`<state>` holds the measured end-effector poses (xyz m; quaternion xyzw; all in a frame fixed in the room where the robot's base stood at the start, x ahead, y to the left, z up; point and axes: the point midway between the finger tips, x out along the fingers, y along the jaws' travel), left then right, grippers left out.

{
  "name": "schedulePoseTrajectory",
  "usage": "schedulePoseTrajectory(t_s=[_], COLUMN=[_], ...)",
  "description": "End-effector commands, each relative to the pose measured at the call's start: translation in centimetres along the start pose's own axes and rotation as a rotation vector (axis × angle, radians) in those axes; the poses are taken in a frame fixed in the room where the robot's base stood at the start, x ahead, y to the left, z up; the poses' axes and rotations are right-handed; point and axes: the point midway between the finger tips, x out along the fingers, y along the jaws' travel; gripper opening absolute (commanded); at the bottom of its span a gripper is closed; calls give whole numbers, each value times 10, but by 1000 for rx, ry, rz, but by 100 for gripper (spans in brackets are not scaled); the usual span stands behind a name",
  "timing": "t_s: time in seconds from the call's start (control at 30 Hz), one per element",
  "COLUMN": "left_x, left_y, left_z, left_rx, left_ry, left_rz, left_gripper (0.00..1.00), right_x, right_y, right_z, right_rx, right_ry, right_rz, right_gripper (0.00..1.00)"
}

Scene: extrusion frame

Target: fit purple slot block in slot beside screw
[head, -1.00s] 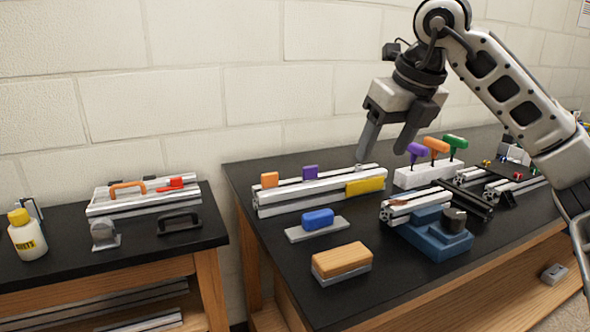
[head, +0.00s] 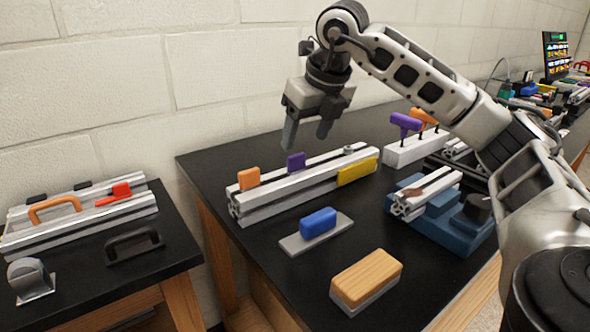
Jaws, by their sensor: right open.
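The purple slot block (head: 296,162) stands upright on top of the aluminium extrusion (head: 290,193); how deep it sits in the slot I cannot tell. The screw (head: 348,149) is a small grey head on the same extrusion, to the right of the purple block. An orange block (head: 249,178) stands to the left on it, and a yellow block (head: 357,171) is on its front face at the right end. My right gripper (head: 306,143) is open and empty, pointing down just above or behind the purple block. My left gripper is out of view.
A blue block (head: 318,222) on a grey plate and a wooden-topped block (head: 366,277) lie in front. A blue fixture (head: 440,222) stands at right, with a white holder of T-handles (head: 411,151) behind. A side table (head: 150,272) is at left, across a gap.

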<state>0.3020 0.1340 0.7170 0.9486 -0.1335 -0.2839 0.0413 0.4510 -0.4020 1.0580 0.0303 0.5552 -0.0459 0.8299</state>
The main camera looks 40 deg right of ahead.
Motion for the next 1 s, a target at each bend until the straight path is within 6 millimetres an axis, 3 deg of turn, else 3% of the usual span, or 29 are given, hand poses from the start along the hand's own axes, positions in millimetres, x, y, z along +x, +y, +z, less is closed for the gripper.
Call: schedulePoseTrajectory(t_s=[0.1, 0.33, 0.6, 0.9, 1.0], left_x=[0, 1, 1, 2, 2], left_y=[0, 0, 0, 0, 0], left_z=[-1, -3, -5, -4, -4], left_rx=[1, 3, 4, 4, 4], left_ry=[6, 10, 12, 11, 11], left_rz=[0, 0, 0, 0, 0], left_gripper=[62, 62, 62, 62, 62], right_x=[17, 32, 70, 76, 76], right_y=[-1, 0, -1, -1, -1], right_z=[0, 1, 4, 5, 5], right_rx=[2, 2, 1, 1, 1], right_ry=[2, 2, 2, -1, -1], right_rz=[-1, 0, 0, 0, 0], right_gripper=[62, 62, 62, 62, 37])
